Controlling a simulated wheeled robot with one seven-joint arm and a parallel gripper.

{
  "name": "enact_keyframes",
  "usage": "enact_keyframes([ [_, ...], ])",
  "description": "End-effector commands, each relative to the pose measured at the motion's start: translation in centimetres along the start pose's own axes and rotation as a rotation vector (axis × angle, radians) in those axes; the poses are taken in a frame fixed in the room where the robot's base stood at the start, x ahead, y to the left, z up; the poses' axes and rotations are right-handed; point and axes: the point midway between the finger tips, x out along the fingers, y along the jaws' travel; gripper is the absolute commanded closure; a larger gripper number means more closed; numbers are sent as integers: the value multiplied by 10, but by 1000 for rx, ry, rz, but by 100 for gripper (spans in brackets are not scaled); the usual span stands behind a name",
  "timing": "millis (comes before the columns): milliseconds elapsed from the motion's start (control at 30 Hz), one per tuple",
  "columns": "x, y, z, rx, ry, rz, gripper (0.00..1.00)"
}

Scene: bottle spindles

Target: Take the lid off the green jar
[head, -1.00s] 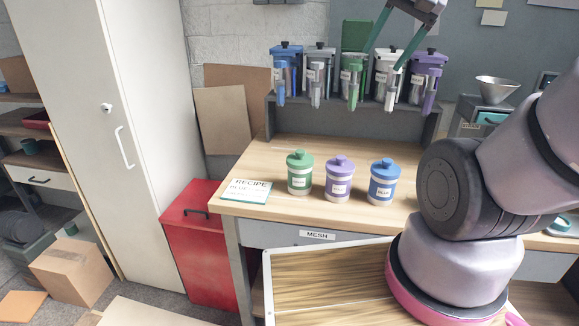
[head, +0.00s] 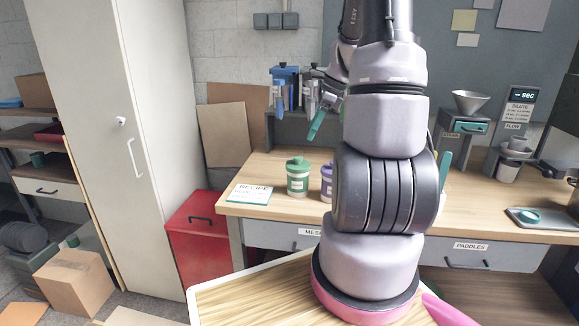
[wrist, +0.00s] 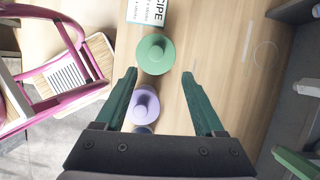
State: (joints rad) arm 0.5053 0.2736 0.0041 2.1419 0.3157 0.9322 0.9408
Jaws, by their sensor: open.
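The green jar (head: 298,178) stands on the wooden bench with its green lid (head: 298,163) on. In the wrist view its round lid (wrist: 155,53) lies just beyond my fingertips, slightly left of centre. My gripper (wrist: 159,78) is open and empty, pointing down over the bench. The purple jar's lid (wrist: 145,104) appears below, between the fingers in the picture. In the head view one teal finger (head: 317,124) shows above the jars; my arm hides much of the gripper. The purple jar (head: 327,183) is partly hidden by my arm.
A recipe card (head: 250,194) lies left of the green jar. A rack with a blue spindle holder (head: 286,75) stands behind. Right are a funnel machine (head: 470,105) and a tray (head: 545,219). Bench space behind the jars looks clear.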

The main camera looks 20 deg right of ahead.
Motion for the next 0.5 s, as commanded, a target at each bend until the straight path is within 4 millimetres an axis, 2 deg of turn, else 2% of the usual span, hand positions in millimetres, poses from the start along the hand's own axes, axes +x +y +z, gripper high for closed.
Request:
enact_keyframes([
  [133, 26, 2, 0, -1, 0, 5, 29],
  [367, 44, 3, 1, -4, 0, 2, 29],
  [500, 64, 8, 3, -4, 0, 5, 29],
])
